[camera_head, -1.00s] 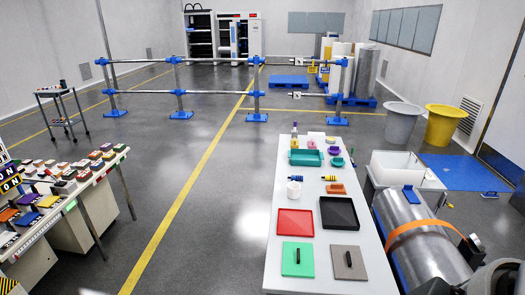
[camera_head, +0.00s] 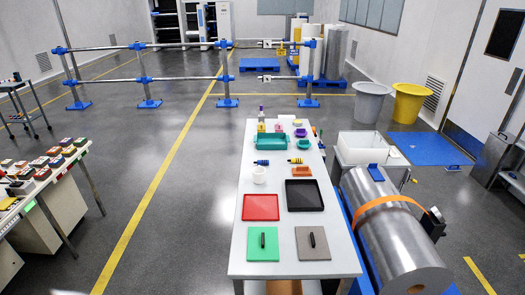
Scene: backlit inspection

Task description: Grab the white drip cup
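A small white cup (camera_head: 259,175) stands upright on the left side of the long white table, behind the red tray and in front of the teal tray. I take it to be the white drip cup. Nothing touches it. Neither of my grippers shows in the head view.
The white table (camera_head: 229,225) also holds a red tray (camera_head: 261,207), a black tray (camera_head: 304,196), a green board (camera_head: 263,244), a grey board (camera_head: 312,243) and a teal tray (camera_head: 271,142). A metal cylinder (camera_head: 394,237) lies right of it. Open floor (camera_head: 180,225) is to the left.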

